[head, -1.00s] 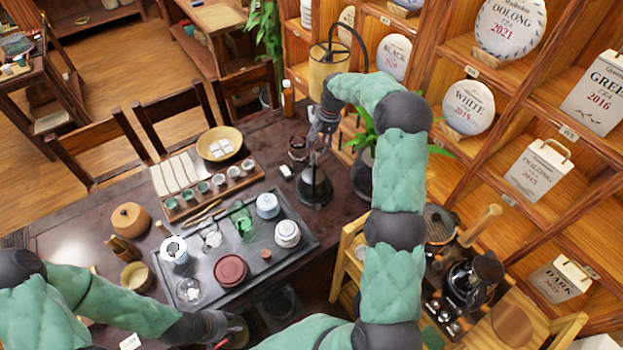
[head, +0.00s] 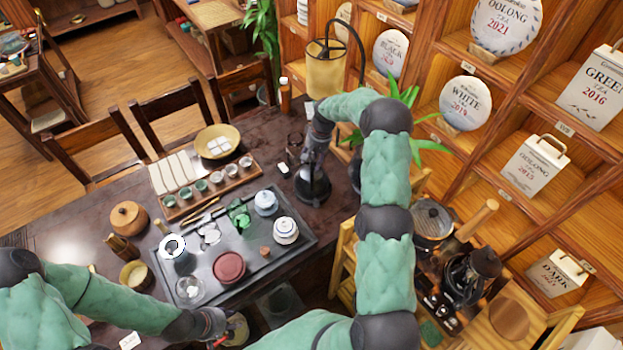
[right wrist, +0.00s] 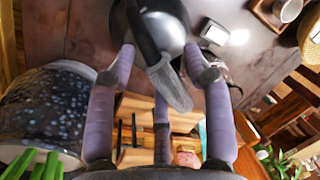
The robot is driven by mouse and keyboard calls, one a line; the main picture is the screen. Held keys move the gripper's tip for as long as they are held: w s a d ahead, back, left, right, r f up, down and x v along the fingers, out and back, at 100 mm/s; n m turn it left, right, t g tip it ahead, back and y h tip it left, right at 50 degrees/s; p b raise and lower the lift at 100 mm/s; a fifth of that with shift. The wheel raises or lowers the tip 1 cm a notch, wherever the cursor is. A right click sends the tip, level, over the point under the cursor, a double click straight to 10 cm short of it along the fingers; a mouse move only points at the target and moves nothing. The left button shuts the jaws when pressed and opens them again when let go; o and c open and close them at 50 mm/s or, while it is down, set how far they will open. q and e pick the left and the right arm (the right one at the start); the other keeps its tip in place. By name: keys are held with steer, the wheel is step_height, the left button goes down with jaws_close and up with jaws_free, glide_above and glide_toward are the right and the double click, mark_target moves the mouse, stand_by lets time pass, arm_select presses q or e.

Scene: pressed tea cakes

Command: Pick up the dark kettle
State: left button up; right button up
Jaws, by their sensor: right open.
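The dark kettle (head: 313,188) stands upright on the dark table near its right end. In the right wrist view the rounded, shiny body of the kettle (right wrist: 168,28) is at the top, and its dark handle with a grey end reaches down between my fingers. My right gripper (head: 316,158) is just above the kettle in the head view. In the right wrist view my right gripper (right wrist: 160,62) is open, its fingers on both sides of the handle and not closed on it. My left gripper (head: 222,328) is low at the table's front edge, its fingers partly hidden.
A plant (head: 408,95) and a lamp (head: 328,72) stand behind my right arm. A speckled dark pot (right wrist: 50,110) is close beside my right gripper.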

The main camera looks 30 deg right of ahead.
jaws_close()
steer(key=shift+w+r, duration=0.1)
steer(key=shift+r, duration=0.05)
steer(key=shift+r, duration=0.15)
